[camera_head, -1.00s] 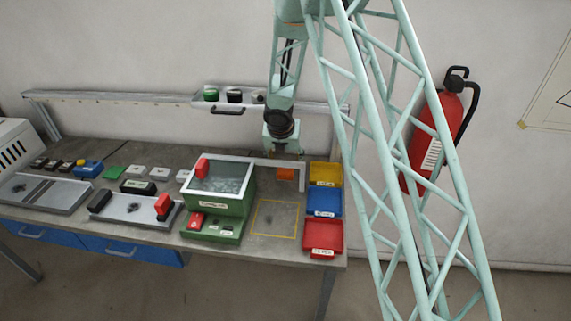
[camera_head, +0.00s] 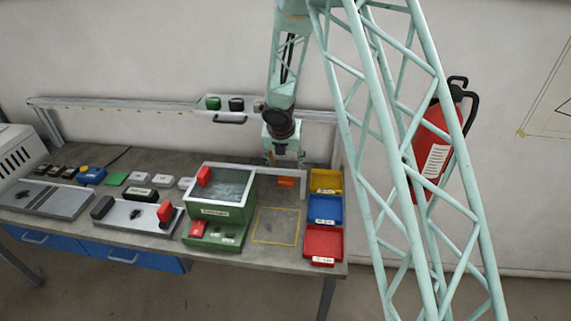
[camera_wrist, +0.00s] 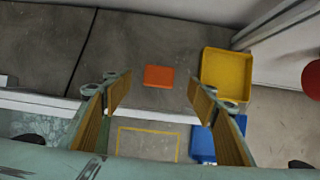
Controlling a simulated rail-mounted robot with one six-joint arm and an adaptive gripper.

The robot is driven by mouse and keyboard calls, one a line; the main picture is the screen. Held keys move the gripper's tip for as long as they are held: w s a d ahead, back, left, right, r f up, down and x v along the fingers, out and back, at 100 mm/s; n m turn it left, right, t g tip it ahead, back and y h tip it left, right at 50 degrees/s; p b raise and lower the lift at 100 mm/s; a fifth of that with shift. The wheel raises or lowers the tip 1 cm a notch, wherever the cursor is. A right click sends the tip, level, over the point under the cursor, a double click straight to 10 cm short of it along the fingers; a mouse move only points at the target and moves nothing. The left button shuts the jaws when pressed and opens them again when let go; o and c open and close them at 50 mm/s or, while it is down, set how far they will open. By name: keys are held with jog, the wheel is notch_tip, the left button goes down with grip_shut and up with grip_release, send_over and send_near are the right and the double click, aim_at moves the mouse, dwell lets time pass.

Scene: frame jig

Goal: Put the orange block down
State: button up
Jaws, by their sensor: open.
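The orange block (camera_head: 286,182) lies on the grey bench top behind the white bar and left of the yellow bin. In the wrist view the block (camera_wrist: 158,76) lies flat on the grey surface, with bare bench around it. My gripper (camera_head: 286,160) is above and close to the block, pointing down. In the wrist view its two fingers (camera_wrist: 160,95) are wide apart with nothing between them, and the block shows below and beyond their tips. The block is apart from both fingers.
The white bar (camera_wrist: 40,102) crosses below my gripper. A yellow bin (camera_head: 326,180), a blue bin (camera_head: 325,209) and a red bin (camera_head: 323,243) stand to the right. A green box (camera_head: 222,211) stands to the left. A yellow outlined square (camera_head: 276,226) on the bench is empty.

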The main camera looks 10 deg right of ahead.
jog(key=shift+r, duration=0.1)
dwell(0.3)
jog(key=s+d+r+m, duration=0.3)
jog(key=s+r+m, duration=0.3)
jog(key=r, duration=0.4)
jog(key=s+d+r+m+h, duration=0.15)
jog(key=s+r+m, duration=0.25)
jog(key=s+r, duration=0.45)
jog(key=s+d+r+m, duration=0.4)
jog(key=s+r+m, duration=0.1)
jog(key=r, duration=0.6)
jog(key=s+r+m, duration=0.4)
jog(key=s, duration=0.4)
jog(key=s+r+m, duration=0.4)
jog(key=s, duration=0.5)
jog(key=s+a+m+y, duration=0.1)
jog(key=s+a+m, duration=0.2)
jog(key=s, duration=0.8)
jog(key=s+a+r+m+y, duration=0.1)
jog(key=s+m, duration=0.4)
jog(key=s, duration=0.6)
jog(key=a+y, duration=0.1)
jog(key=a, duration=0.1)
jog(key=shift+a+r+m+g, duration=0.15)
jog(key=shift+a+m+g, duration=0.15)
jog(key=shift+a+m, duration=0.1)
